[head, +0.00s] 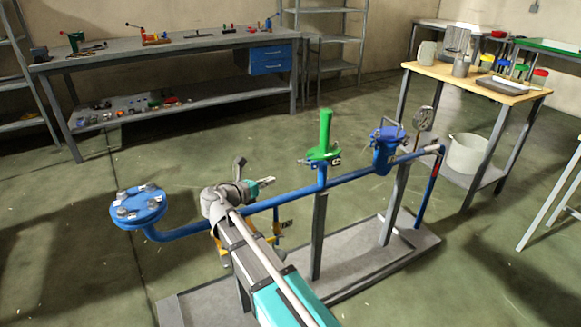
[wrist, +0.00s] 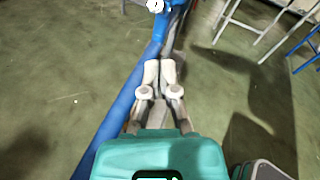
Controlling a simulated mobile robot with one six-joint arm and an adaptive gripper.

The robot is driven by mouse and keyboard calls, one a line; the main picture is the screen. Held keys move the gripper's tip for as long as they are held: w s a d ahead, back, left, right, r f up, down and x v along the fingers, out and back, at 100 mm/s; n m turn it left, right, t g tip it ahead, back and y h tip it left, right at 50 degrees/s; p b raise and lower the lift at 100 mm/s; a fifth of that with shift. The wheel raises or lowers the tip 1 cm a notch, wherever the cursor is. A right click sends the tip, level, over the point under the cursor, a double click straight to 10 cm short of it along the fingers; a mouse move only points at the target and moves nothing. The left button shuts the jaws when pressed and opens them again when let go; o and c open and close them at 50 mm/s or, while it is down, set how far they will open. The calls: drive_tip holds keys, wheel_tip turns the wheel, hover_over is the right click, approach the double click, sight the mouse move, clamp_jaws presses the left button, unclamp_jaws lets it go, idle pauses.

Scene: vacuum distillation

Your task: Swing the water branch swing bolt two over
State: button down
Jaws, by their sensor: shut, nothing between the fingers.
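My gripper (head: 270,181) is above the blue pipe (head: 285,197) in the head view, left of the green valve, pointing right. In the wrist view its two pale fingertips (wrist: 160,68) are together and empty, with the pipe (wrist: 125,107) running along their left. The blue lidded housing (head: 386,150) stands on the pipe at the right, well apart from my gripper. Small metal parts and a handle show at its top. I cannot single out swing bolt two or tell its position. A blue part (wrist: 160,27) with a white spot shows beyond the fingertips.
The green valve (head: 323,140) rises from the pipe between my gripper and the blue housing. A bolted blue flange (head: 138,207) is at the pipe's left end. Posts on a grey base plate (head: 345,278) carry the pipe. A wooden-topped table (head: 480,78) stands behind right.

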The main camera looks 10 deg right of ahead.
drive_tip(key=shift+d, duration=0.1)
drive_tip(key=b, duration=0.2)
approach(301, 163)
drive_tip(key=w+d+f, duration=0.3)
drive_tip(key=d, duration=0.2)
drive_tip(key=shift+w+d+r+p, duration=0.2)
drive_tip(key=shift+d+r+p, duration=0.05)
drive_tip(key=shift+r+p, duration=0.3)
drive_tip(key=shift+w+d+r+p, duration=0.2)
drive_tip(key=shift+r+p, duration=0.25)
drive_tip(key=shift+p, duration=0.1)
drive_tip(key=shift+w+d+r+p, duration=0.4)
drive_tip(key=shift+w+d, duration=0.1)
